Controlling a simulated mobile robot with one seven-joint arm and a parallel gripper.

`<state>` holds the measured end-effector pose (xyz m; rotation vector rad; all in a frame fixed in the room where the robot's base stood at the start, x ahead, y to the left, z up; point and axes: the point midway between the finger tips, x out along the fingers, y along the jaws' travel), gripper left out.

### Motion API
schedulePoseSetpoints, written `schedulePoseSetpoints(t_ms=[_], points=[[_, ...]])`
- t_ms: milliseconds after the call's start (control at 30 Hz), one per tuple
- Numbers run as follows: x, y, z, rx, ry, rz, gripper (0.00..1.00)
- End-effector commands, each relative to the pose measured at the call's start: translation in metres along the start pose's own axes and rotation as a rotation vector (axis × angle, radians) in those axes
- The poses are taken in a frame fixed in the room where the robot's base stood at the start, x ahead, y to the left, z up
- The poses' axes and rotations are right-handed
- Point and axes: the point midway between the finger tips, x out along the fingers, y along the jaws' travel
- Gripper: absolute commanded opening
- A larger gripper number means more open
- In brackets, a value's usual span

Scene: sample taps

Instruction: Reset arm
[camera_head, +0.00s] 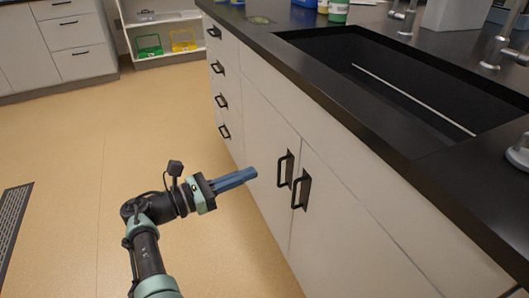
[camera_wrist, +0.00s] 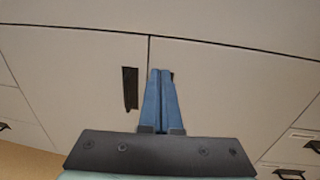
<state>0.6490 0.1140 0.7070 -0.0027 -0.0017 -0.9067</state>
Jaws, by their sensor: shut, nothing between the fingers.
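My gripper (camera_head: 252,174) is shut and empty, its blue fingers together. In the head view it points right toward the white cabinet front, a little left of the two black door handles. The wrist view shows the shut fingers (camera_wrist: 160,72) pointing at the cabinet doors (camera_wrist: 225,85). One dark handle (camera_wrist: 130,88) shows left of the fingers; the other is mostly hidden behind them. I cannot tell exactly how far the fingertips are from the door. My arm comes up from the bottom of the head view.
A black countertop (camera_head: 262,42) with a sunken sink (camera_head: 390,85) and taps (camera_head: 408,18) runs along the right. Drawers with black handles (camera_head: 221,101) stand left of the doors. The tan floor (camera_head: 70,150) is clear, with a dark grate (camera_head: 12,225) at far left.

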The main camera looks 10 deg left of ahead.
Motion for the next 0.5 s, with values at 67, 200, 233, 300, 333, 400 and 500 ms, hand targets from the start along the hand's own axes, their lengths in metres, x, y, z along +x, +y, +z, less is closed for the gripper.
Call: schedulePoseSetpoints(t_ms=[67, 200, 233, 300, 333, 400, 500], points=[[-0.002, 0.0, 0.0, 0.0, 0.0, 0.001, 0.0], [-0.001, 0.003, -0.001, 0.044, 0.028, 0.007, 0.0], [0.001, 0.004, -0.001, 0.073, 0.045, 0.013, 0.0], [0.004, 0.01, -0.001, 0.177, 0.108, 0.029, 0.0], [0.005, 0.014, 0.0, 0.237, 0.142, 0.039, 0.0], [0.01, 0.023, 0.004, 0.404, 0.235, 0.062, 0.0], [0.015, 0.037, 0.017, 0.679, 0.373, 0.098, 0.0]])
